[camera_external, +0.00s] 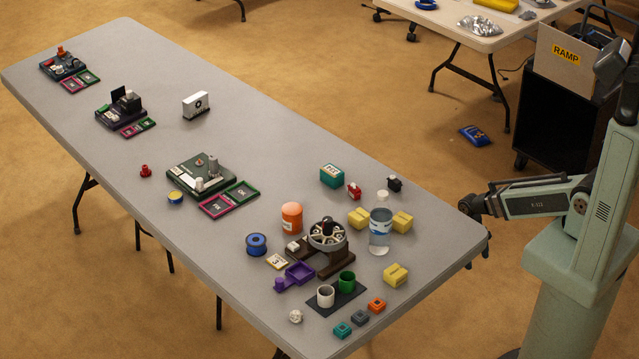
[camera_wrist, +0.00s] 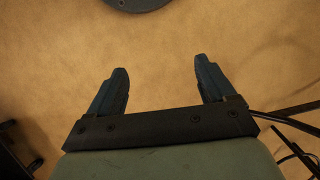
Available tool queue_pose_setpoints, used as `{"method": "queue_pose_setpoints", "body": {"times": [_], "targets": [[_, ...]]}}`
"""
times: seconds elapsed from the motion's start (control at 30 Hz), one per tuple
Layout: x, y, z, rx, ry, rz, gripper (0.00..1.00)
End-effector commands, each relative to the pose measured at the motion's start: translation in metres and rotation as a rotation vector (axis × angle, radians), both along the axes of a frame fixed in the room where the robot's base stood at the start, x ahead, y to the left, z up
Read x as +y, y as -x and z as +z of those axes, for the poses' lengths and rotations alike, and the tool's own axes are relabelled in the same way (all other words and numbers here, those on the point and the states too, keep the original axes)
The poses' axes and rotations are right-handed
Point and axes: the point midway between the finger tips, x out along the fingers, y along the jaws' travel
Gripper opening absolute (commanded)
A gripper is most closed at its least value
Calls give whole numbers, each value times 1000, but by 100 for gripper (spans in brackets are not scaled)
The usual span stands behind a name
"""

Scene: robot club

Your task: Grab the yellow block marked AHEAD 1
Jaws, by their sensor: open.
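Three yellow blocks stand on the near right part of the grey table. One block (camera_external: 358,217) is left of the clear bottle, another block (camera_external: 402,221) is just right of it, and a third block (camera_external: 396,275) is nearer the front. Their markings are too small to read, so I cannot tell which says AHEAD 1. My gripper (camera_wrist: 160,70) is open and empty, with bare brown floor beyond its fingers in the wrist view. In the external view, the dark end of my arm is by the table's right corner, apart from the blocks.
A clear bottle (camera_external: 380,232) stands between two yellow blocks. A brown wheel device (camera_external: 328,240), a teal box (camera_external: 332,175), an orange jar (camera_external: 292,218) and cups on a dark mat (camera_external: 323,308) crowd this end. The table's middle (camera_external: 270,150) has free room.

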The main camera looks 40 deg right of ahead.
Motion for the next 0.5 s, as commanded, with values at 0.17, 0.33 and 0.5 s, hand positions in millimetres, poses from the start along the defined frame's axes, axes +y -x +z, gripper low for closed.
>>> {"method": "queue_pose_setpoints", "body": {"times": [0.17,0.33,0.5], "targets": [[6,-51,34,-75,-3,-28,83],[12,-94,70,-143,-8,-54,83],[19,-133,110,-209,-18,-80,83]]}}
